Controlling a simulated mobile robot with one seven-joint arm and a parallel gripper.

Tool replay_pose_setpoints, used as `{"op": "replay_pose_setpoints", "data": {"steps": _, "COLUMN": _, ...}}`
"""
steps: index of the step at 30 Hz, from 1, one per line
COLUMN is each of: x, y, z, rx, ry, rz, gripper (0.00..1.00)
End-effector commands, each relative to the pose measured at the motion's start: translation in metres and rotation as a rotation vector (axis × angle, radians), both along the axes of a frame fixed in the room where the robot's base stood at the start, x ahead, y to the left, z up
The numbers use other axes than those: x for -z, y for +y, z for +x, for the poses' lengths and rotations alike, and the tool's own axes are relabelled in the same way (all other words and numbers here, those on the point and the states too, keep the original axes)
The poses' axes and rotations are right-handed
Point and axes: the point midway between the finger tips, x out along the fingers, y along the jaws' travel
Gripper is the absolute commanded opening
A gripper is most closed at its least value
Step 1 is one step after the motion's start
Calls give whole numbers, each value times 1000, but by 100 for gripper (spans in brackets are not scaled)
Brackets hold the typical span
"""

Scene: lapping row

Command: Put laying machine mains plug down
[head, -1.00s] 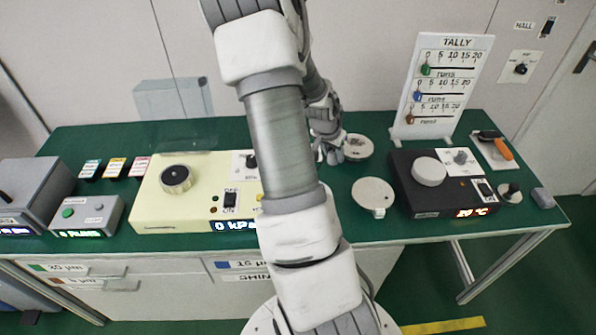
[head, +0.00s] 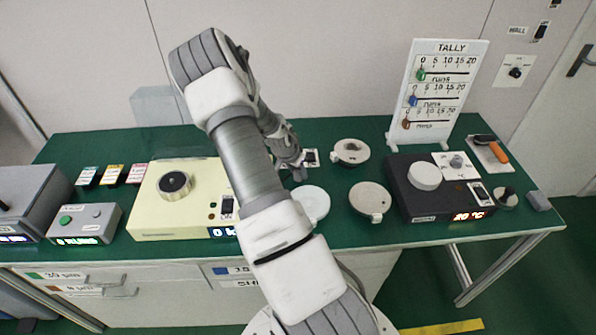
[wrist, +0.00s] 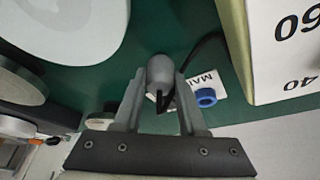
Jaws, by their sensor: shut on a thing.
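In the wrist view my gripper (wrist: 160,84) is shut on a grey, rounded mains plug (wrist: 160,68), held between both fingertips over the green bench top. A black cable (wrist: 205,50) runs beside it. A white plate lettered "MAI…" (wrist: 218,80) with a blue ring-shaped socket (wrist: 206,97) is close by, right of the fingers; the plug is apart from the blue socket. In the head view my gripper (head: 297,172) is low over the bench, right of the cream machine (head: 165,215). The plug is too small to make out there.
A white disc (head: 312,203), a grey disc (head: 370,198) and a ring-shaped dish (head: 350,152) lie right of my gripper. A black hotplate-like unit (head: 432,200) and the tally board (head: 440,90) stand farther right. Green bench (head: 335,180) shows between these things.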

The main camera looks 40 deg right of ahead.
Motion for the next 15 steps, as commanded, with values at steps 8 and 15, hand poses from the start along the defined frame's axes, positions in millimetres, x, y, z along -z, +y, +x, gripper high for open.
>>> {"op": "replay_pose_setpoints", "data": {"steps": 8, "x": 2, "y": 0, "z": 1, "rx": 0, "ry": -1, "rz": -1, "gripper": 0}}
{"op": "replay_pose_setpoints", "data": {"steps": 15, "x": 2, "y": 0, "z": 1, "rx": 0, "ry": -1, "rz": -1, "gripper": 70}}
